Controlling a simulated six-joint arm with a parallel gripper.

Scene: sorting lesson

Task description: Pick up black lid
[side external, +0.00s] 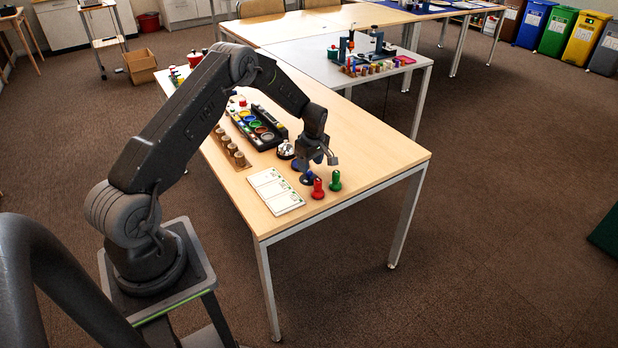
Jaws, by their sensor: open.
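My gripper (317,162) is open above the front part of the wooden table (366,147), over a blue piece (307,178) that it partly covers. A black tray (247,128) with coloured round pieces in it lies on the table left of my gripper. A small dark-rimmed round item with a pale top (286,150) sits between the tray and my gripper. I cannot tell for certain which dark shape is the black lid. Nothing is visibly held in the jaws.
A red peg-like figure (318,188) and a green one (335,181) stand close to my gripper. A white card (274,191) lies to the left. Several brown cylinders (231,149) stand in a row left of the tray. The table's right side is clear.

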